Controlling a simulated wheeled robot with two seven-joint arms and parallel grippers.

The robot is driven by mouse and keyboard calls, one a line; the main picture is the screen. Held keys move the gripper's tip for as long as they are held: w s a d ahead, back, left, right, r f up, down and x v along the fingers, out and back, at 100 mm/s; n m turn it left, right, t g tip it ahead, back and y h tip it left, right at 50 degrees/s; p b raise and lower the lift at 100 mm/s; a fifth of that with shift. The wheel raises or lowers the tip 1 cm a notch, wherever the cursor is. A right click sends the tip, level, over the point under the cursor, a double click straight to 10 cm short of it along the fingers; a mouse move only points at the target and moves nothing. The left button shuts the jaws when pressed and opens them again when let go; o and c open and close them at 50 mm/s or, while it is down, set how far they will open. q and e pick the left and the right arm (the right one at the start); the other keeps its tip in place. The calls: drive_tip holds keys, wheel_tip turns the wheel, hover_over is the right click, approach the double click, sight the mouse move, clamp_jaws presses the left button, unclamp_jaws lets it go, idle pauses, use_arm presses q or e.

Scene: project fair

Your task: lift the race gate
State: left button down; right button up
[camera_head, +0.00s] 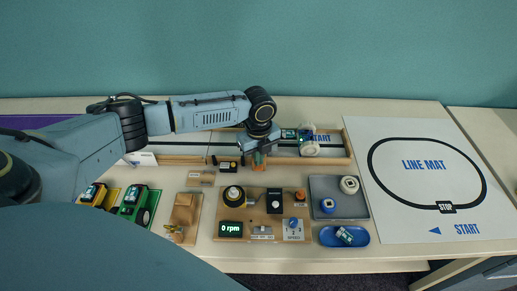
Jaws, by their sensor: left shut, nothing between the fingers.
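My left gripper (257,158) points down at the front rail of the wooden race lane (320,162), left of the START lettering. It is shut with nothing held. A small orange-brown piece (259,165) shows right at its fingertips; it may be part of the race gate, but the gripper hides most of it. I cannot tell whether they touch. A small car (308,146) with pale wheels and a green board stands in the lane, just right of the gripper. My right gripper is not in view.
A wooden control panel (258,203) reading 0 rpm sits in front of the lane. Right of it are a grey tray (337,185) and a blue dish (328,237). A green car (139,205) stands front left. The line mat (423,190) lies clear at right.

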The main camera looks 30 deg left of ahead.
use_arm(q)
drive_tip(key=shift+f, duration=0.15)
drive_tip(key=shift+w+a+f+b, duration=0.1)
drive_tip(key=shift+w+f+b, duration=0.1)
drive_tip(key=shift+f+b, duration=0.85)
drive_tip(key=shift+w+a+f+b, duration=0.15)
drive_tip(key=shift+f+b, duration=0.5)
drive_tip(key=shift+f, duration=0.75)
